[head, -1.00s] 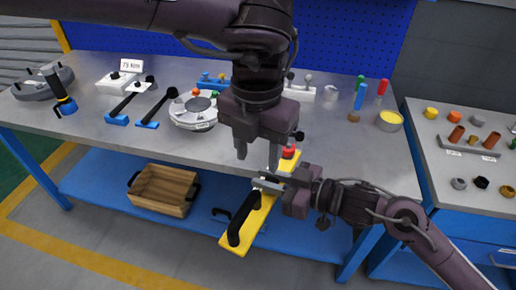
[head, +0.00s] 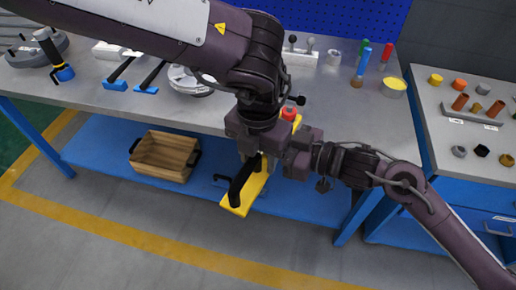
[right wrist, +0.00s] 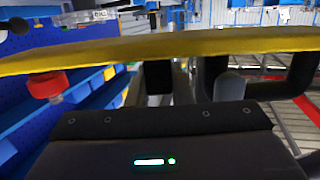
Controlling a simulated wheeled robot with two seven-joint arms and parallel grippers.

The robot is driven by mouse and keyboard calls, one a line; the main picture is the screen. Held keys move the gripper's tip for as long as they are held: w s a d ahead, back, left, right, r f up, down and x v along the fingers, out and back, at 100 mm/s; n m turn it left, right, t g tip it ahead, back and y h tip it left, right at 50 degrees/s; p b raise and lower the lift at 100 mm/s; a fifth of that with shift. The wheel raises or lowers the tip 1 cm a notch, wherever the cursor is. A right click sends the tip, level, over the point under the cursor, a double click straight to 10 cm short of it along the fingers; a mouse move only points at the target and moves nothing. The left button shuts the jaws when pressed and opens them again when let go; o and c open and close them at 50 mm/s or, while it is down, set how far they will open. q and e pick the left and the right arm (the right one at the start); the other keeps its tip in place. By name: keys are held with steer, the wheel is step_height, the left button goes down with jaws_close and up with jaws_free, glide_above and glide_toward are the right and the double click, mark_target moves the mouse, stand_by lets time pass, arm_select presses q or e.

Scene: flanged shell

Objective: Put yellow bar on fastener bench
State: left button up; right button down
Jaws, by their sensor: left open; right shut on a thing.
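The yellow bar (head: 235,203) has a black handle (head: 242,181) near its lower end and a red knob (head: 289,114) near its upper end. It is held in the air in front of the middle workbench. My right gripper (head: 274,160) is shut on the bar from the right. In the right wrist view the bar (right wrist: 130,52) spans the picture. My left gripper (head: 256,160) is open, pointing down over the bar between handle and knob. Whether it touches is hidden. The fastener bench (head: 437,135) stands at the right.
The fastener bench bears nuts and a rack of copper-coloured cylinders (head: 460,101). Its front strip has free room. The middle workbench (head: 330,120) holds tools and a yellow-filled dish (head: 394,86). A wooden crate (head: 163,157) sits on its lower blue shelf.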

arm_select(q)
steer(key=shift+c, duration=0.4)
arm_select(e)
steer(key=shift+r, duration=0.1)
arm_select(q)
jaws_close()
steer(key=shift+r, duration=0.1)
arm_select(e)
steer(key=c, duration=1.3)
jaws_free()
steer(key=shift+o, duration=0.5)
